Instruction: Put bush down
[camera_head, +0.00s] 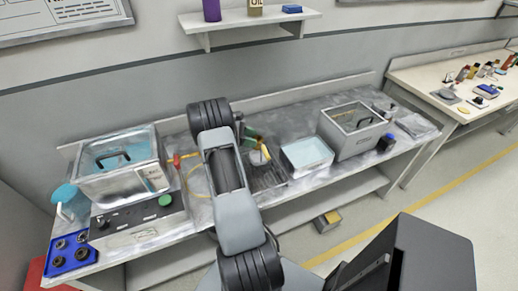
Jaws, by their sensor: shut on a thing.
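My arm (236,190) reaches over the middle of the workbench, and its upper links hide what is behind them. My gripper is not visible, so I cannot see its fingers or anything in them. No bush can be made out for certain. Several dark ring-shaped parts (82,237) lie in a blue tray (57,262) at the bench's left end. I cannot tell whether they are bushes.
A metal bath (125,184) stands on the left of the workbench (196,215). A tray of light blue liquid (307,154) and a grey open box (352,130) stand on the right. A yellow hose and small items lie around my arm. A second table (435,82) stands far right.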

